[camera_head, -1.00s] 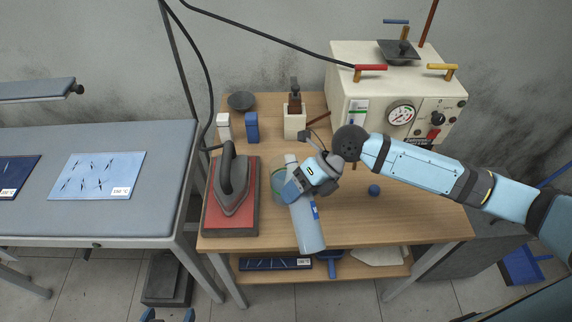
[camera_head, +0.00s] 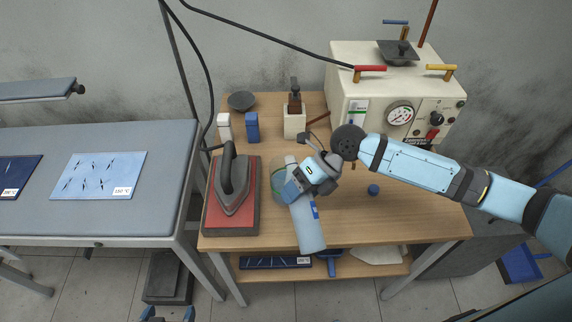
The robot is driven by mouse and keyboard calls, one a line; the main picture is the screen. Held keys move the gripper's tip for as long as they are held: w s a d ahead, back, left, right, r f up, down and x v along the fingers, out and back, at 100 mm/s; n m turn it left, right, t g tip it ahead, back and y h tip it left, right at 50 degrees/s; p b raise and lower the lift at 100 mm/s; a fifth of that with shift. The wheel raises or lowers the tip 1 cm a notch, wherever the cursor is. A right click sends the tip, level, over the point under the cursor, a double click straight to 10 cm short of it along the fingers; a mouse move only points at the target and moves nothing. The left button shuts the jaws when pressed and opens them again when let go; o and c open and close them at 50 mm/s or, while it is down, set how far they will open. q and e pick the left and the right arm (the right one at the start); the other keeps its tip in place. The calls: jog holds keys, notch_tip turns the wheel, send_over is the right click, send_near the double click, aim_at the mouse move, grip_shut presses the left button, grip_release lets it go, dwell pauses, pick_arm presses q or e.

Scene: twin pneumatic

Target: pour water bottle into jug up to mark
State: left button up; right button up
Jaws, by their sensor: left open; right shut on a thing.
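The pale blue water bottle (camera_head: 308,229) is held tilted above the front edge of the wooden table. Its base points down toward the front and its neck end reaches up over the jug. My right gripper (camera_head: 304,186) is shut around the bottle's upper part. The clear jug (camera_head: 279,181) stands on the table beside the iron, partly hidden behind the bottle and gripper. Some green shows on it; its mark and water level cannot be made out. My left gripper (camera_head: 168,315) is open and empty at the bottom edge, low in front of the tables, with only its fingertips showing.
An iron (camera_head: 233,183) rests on a red pad left of the jug. White and blue boxes (camera_head: 252,127), a dark bowl (camera_head: 241,101) and a bottle in a holder (camera_head: 294,120) stand behind. A steam unit (camera_head: 352,75) fills the back right. A blue ball (camera_head: 373,189) lies right.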

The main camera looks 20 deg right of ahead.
jog(key=shift+s+g+p, duration=0.1)
jog(key=shift+g+p, duration=0.3)
jog(key=shift+p, duration=0.35)
dwell(0.8)
jog(key=shift+w+r+m+g, duration=0.5)
jog(key=shift+w+r+g, duration=0.05)
jog(key=shift+r+g, duration=0.15)
dwell(1.8)
jog(key=shift+r+m+g+y, duration=0.3)
jog(key=shift+r+g, duration=0.15)
jog(key=shift+g, duration=0.05)
dwell(1.8)
